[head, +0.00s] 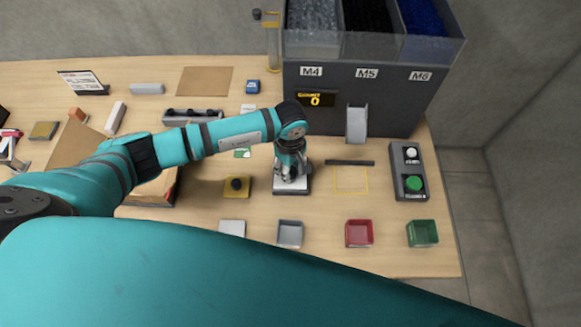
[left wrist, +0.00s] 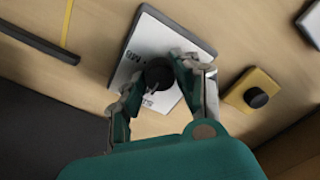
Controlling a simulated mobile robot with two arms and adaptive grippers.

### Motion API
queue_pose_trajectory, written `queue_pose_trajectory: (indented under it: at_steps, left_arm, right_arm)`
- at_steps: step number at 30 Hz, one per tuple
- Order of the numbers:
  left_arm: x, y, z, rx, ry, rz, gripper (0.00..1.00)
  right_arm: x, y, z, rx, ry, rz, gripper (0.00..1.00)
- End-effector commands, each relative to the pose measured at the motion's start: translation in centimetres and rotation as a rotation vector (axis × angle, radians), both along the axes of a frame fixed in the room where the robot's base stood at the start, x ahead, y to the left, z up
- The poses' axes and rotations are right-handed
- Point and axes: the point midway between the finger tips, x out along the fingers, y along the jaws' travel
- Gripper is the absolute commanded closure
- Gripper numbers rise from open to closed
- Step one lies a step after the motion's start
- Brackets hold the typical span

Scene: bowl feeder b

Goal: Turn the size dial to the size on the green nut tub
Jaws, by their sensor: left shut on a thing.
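The size dial is a black round knob (left wrist: 158,74) on a white plate (left wrist: 147,45) with a grey edge; in the head view the plate (head: 291,186) sits below the machine. The plate shows print that looks like "M8" and part of "SIZE"; the rest is covered. My left gripper (head: 290,170) comes down over the plate, and in the left wrist view its fingers (left wrist: 155,82) are shut on the knob from both sides. Where the knob points is not clear. The green nut tub (head: 422,233) stands at the right front; its size marking is not readable. My right gripper is not in view.
A button box (head: 410,170) stands right. Red (head: 359,233) and grey (head: 290,234) tubs stand in front. A yellow block with a black knob (head: 237,187) is left of the dial.

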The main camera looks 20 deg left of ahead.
Motion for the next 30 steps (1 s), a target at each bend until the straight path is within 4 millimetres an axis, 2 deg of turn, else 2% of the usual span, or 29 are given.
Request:
queue_pose_trajectory:
  at_steps: [8,30]
  left_arm:
    - [0.1,0.0,-0.2,0.000,-0.003,0.168,1.00]
    - [0.1,0.0,-0.3,0.000,-0.003,0.866,1.00]
  right_arm:
    - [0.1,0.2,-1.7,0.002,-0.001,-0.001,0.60]
    - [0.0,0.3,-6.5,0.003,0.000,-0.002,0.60]
